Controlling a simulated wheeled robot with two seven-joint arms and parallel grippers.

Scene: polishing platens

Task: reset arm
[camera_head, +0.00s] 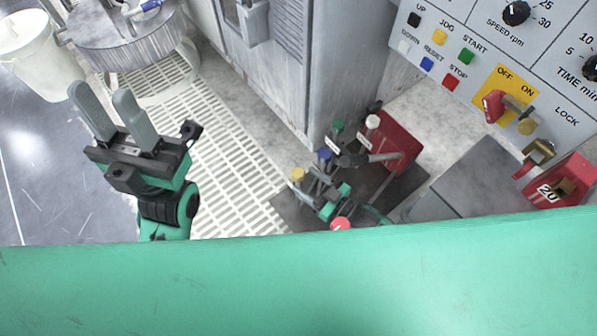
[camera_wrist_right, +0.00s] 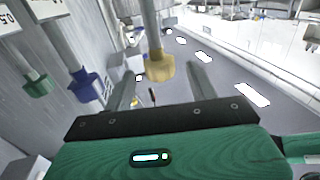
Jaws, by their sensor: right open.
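My left gripper (camera_head: 101,92) is raised at the left of the head view, its two grey fingers apart with nothing between them. My right gripper (camera_wrist_right: 160,88) is open in the right wrist view. A yellow knob (camera_wrist_right: 159,67) on a pale stem shows between its fingers; I cannot tell whether they touch. A blue knob (camera_wrist_right: 84,86) and a green knob (camera_wrist_right: 37,83) hang to the left. In the head view, the right gripper (camera_head: 318,180) is small and partly hidden among the coloured knobs, close to the yellow one (camera_head: 297,174).
A grey cabinet (camera_head: 270,70) stands centrally. A white bucket (camera_head: 35,55) and round metal drum (camera_head: 120,40) are at upper left. My green body covers the bottom.

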